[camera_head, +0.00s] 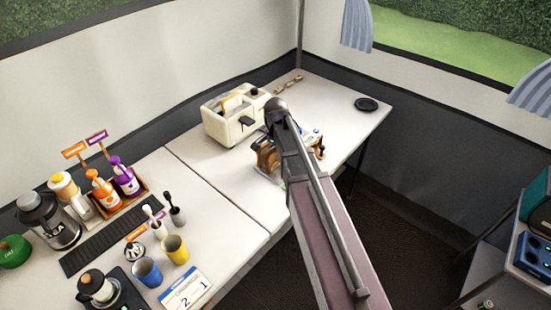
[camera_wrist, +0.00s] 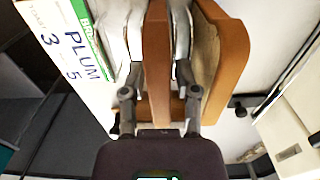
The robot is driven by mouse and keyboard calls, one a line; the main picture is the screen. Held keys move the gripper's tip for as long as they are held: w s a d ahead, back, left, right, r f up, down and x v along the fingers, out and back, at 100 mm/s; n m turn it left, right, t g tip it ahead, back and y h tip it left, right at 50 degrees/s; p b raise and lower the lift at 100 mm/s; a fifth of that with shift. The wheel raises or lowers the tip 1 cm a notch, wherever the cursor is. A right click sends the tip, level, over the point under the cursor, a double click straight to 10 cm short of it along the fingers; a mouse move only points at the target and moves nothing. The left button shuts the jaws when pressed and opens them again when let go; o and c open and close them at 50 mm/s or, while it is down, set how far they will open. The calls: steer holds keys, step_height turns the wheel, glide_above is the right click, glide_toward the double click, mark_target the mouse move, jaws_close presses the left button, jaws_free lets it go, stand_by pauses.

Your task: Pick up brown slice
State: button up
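In the wrist view a brown slice (camera_wrist: 157,62) stands on edge between the two fingers of my gripper (camera_wrist: 158,45). The slice fills the gap, and a finger lies against each side of it. A second brown slice (camera_wrist: 228,55) with a tan face stands just right of the right finger. In the head view brown slices (camera_head: 266,155) show in part on the table beside my arm. My arm hides most of them and my gripper there.
A cream toaster (camera_head: 230,122) stands left of my arm. A price card (camera_wrist: 75,45) is close to the left finger. A dark round disc (camera_head: 367,104) lies at the far right of the table. Bottles, cups and a coffee machine crowd the left table.

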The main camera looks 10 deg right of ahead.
jaws_close()
steer(key=shift+r, duration=0.1)
step_height(320, 180, up, 10)
steer(key=p, duration=1)
stand_by(0.9)
step_height(320, 180, up, 15)
steer(key=p, duration=1.5)
steer(key=shift+r+p, duration=0.2)
steer(key=shift+p, duration=0.1)
steer(key=shift+s+f, duration=0.1)
